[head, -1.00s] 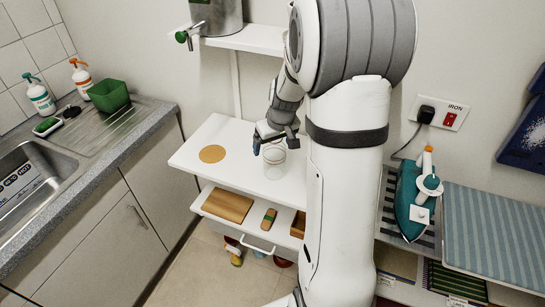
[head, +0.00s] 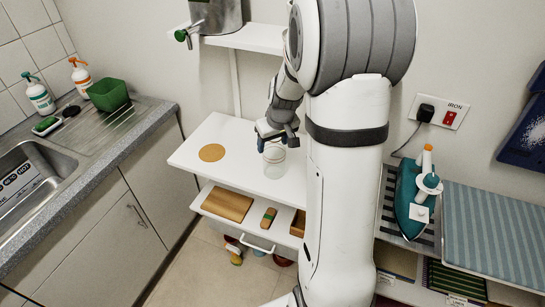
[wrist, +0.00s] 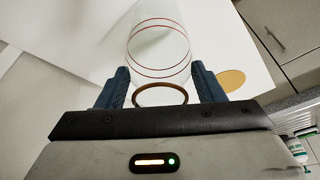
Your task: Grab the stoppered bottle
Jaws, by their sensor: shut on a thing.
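A clear glass vessel (head: 275,168) stands upright on the white table (head: 230,138), near its right side. In the wrist view the vessel (wrist: 160,45) has thin red rings around its wall and a brown ring at its near end. I cannot tell whether that brown ring is a stopper or a rim. My gripper (head: 275,142) is at the top of the vessel. In the wrist view its two blue fingers (wrist: 160,88) are on either side of the vessel's near end, shut on it. The vessel's right edge is close to my arm in the head view.
A round cork mat (head: 212,153) lies on the table's left. Below is an open drawer (head: 247,222) with wooden pieces. A metal tank with a tap (head: 215,15) stands on a shelf above. The sink counter (head: 150,120) is left, an iron (head: 410,200) right.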

